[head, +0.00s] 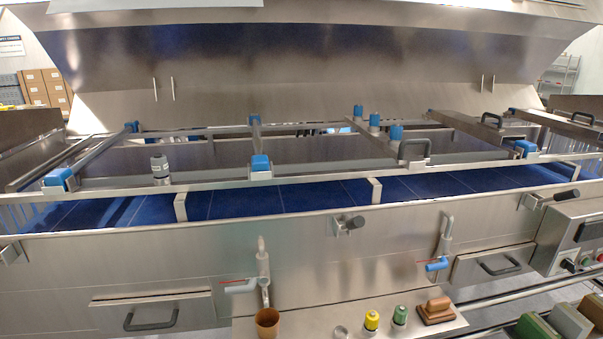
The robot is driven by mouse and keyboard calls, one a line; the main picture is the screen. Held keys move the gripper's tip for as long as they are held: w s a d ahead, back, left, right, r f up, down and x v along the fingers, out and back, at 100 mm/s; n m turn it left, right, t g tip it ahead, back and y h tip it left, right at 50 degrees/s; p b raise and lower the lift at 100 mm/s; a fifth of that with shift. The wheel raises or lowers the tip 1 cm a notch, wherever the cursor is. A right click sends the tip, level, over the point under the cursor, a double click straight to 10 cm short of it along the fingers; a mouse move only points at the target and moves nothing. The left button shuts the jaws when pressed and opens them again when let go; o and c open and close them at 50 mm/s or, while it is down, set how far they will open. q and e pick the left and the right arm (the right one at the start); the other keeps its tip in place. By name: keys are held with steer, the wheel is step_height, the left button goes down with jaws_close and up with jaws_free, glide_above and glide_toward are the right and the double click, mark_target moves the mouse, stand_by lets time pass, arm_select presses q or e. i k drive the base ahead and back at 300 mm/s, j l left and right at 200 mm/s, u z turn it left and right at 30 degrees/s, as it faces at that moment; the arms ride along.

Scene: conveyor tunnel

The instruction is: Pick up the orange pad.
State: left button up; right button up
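An orange-brown pad-like block (436,311) with a raised grip on top lies at the right end of a steel shelf at the bottom of the head view. It is the closest match to an orange pad in view. Nothing touches it from above. Neither of my grippers is in view.
On the same shelf (300,326) stand a brown cup (267,323), a small metal cap, a yellow-topped bottle (371,321) and a green-topped bottle (399,316). Blue-handled (437,264) and red-marked taps project above it. Green, grey and brown blocks (570,321) sit at lower right.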

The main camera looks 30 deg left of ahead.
mark_target(436, 310)
steer(key=i+l+u, duration=0.1)
steer(key=l, duration=0.2)
steer(key=i+l+u, duration=0.1)
steer(key=l, duration=0.25)
steer(key=i+l+u, duration=0.1)
steer(key=l, duration=0.25)
steer(key=i+l+u, duration=0.1)
steer(key=l, duration=0.25)
steer(key=i, duration=0.1)
